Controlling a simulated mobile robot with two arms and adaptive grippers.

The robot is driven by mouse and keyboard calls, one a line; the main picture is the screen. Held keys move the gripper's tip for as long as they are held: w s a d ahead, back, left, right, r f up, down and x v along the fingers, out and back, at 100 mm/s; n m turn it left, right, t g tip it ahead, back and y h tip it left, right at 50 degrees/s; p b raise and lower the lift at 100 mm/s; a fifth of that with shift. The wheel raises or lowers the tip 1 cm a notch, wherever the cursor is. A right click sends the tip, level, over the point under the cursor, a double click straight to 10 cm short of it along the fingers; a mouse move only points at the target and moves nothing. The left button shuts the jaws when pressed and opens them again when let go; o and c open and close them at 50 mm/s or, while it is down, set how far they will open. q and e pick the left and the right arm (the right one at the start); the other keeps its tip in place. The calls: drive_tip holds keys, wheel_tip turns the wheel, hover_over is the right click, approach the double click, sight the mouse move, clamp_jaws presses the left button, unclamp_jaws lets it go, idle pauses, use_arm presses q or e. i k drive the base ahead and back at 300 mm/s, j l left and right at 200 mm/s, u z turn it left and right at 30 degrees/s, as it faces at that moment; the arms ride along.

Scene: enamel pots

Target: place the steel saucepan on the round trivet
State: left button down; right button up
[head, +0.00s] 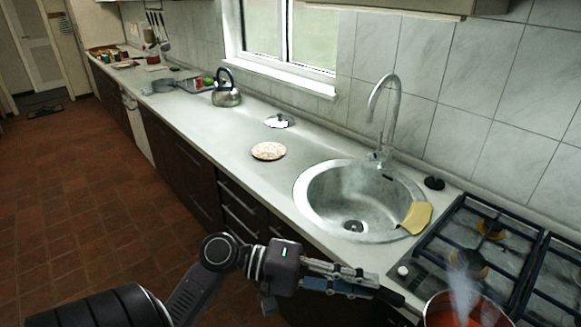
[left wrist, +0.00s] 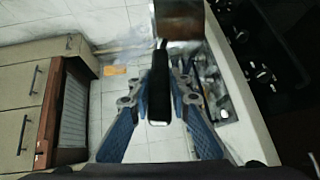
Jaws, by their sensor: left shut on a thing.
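The steel saucepan (head: 432,311) is at the bottom right of the head view, by the hob's near left corner, partly cut off by the frame. It has red contents and steam rises from it. My left gripper (head: 374,287) is shut on its black handle (left wrist: 159,88), which runs between the fingers in the left wrist view. The pan's side (left wrist: 180,22) shows at the top there. I cannot tell if its base touches the hob. The round trivet (head: 268,151), a pale speckled disc, lies bare on the counter left of the sink. My right gripper is not in view.
The round sink (head: 310,212) with its tall tap (head: 373,105) lies between saucepan and trivet. A yellow cloth (head: 416,217) hangs over its rim. A lid (head: 279,120) lies behind the trivet, and a kettle (head: 227,96) stands farther left. Counter around the trivet is clear.

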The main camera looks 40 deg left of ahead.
sight(255, 156)
drive_tip(key=i+j+u, duration=0.25)
drive_tip(key=j+u, duration=0.25)
drive_tip(key=i+j+u, duration=0.2)
drive_tip(key=u, duration=0.3)
drive_tip(key=i+j, duration=0.2)
drive_tip(key=i, duration=0.15)
drive_tip(key=i+j+u, duration=0.1)
drive_tip(key=i, duration=0.25)
drive_tip(key=i+j, duration=0.3)
drive_tip(key=i+u, duration=0.05)
